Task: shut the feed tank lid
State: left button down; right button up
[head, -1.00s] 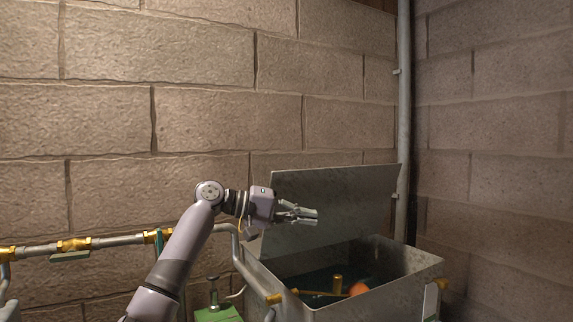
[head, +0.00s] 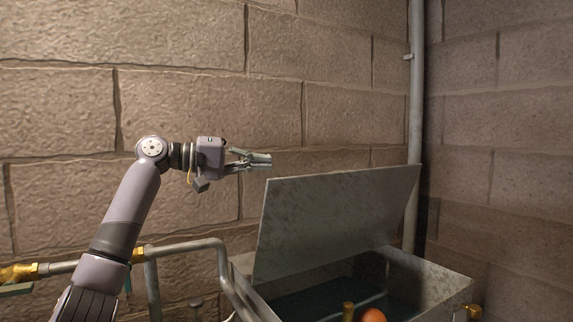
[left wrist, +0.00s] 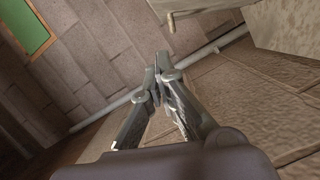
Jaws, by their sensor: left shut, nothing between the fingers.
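The feed tank (head: 425,275) is a grey metal box at the lower right of the head view. Its lid (head: 335,220), a flat grey plate, stands raised and tilted, so the tank is open. An orange ball (head: 373,315) and a brass fitting (head: 348,309) show inside it. My left gripper (head: 266,160) is shut and empty. In the head view it appears just left of the lid's upper left corner, apart from it. In the left wrist view its fingertips (left wrist: 160,62) are together with nothing between them. My right gripper is not in view.
A grey pipe with brass fittings (head: 20,273) runs along the wall at the lower left and bends down beside the tank. A vertical pipe (head: 415,120) stands in the corner behind the lid.

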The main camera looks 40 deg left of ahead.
pick_arm(q)
jog(key=w+d, duration=0.1)
jog(key=w+d+f, duration=0.1)
jog(key=d, duration=0.1)
jog(key=w+d+f, duration=0.1)
jog(key=d, duration=0.1)
jog(key=shift+d+f+p, duration=0.1)
jog(key=shift+d+p, duration=0.05)
jog(key=shift+p, duration=0.25)
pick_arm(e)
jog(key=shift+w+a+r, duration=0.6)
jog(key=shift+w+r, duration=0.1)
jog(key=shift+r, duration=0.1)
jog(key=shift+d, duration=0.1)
